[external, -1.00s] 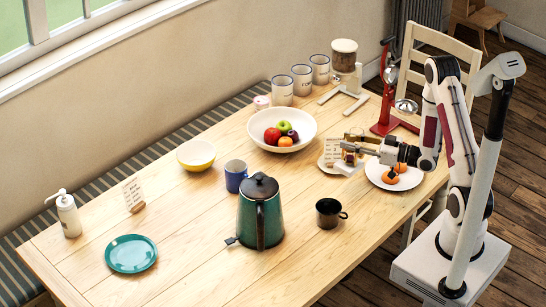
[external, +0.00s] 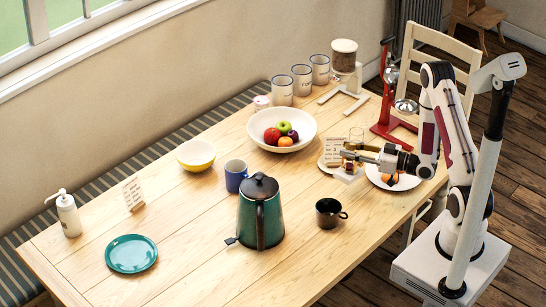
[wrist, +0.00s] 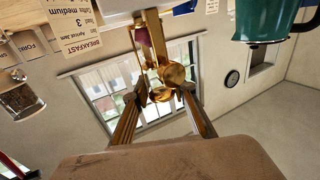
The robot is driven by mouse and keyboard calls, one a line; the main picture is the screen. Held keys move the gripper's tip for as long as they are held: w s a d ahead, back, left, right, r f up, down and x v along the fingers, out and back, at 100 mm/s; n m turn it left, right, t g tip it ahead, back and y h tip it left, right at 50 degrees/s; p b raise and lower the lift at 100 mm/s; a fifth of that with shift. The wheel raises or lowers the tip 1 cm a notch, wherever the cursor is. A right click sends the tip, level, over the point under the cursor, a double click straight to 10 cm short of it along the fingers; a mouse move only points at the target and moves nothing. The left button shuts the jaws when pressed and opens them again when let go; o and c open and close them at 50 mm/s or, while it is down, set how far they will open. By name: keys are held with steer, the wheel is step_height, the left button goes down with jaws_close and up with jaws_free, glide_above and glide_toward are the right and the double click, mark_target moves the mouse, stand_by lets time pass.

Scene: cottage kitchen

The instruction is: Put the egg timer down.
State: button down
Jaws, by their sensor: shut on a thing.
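The egg timer (wrist: 168,76) is a brass frame with round end plates and a dark reddish part inside. In the wrist view it sits between the two fingers of my gripper (wrist: 163,94), which is shut on it. In the external view my gripper (external: 354,151) is over the right part of the table, and only a small amber-brown bit of the timer shows there. A small white slab (external: 348,175) is just below it. I cannot tell whether the timer touches the slab.
A white plate (external: 411,183) with oranges is to the right, a fruit bowl (external: 257,122) behind left. A dark mug (external: 328,213) stands in front; bare wood lies left of the gripper.

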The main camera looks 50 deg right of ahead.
mark_target(349, 165)
steer(key=shift+f, duration=1.15)
steer(key=shift+f, duration=0.1)
steer(key=shift+f, duration=2)
steer(key=shift+f, duration=0.1)
steer(key=c, duration=1.6)
jaws_free()
steer(key=shift+f, duration=0.1)
steer(key=shift+c, duration=0.2)
steer(key=v, duration=1.2)
steer(key=shift+w, duration=0.1)
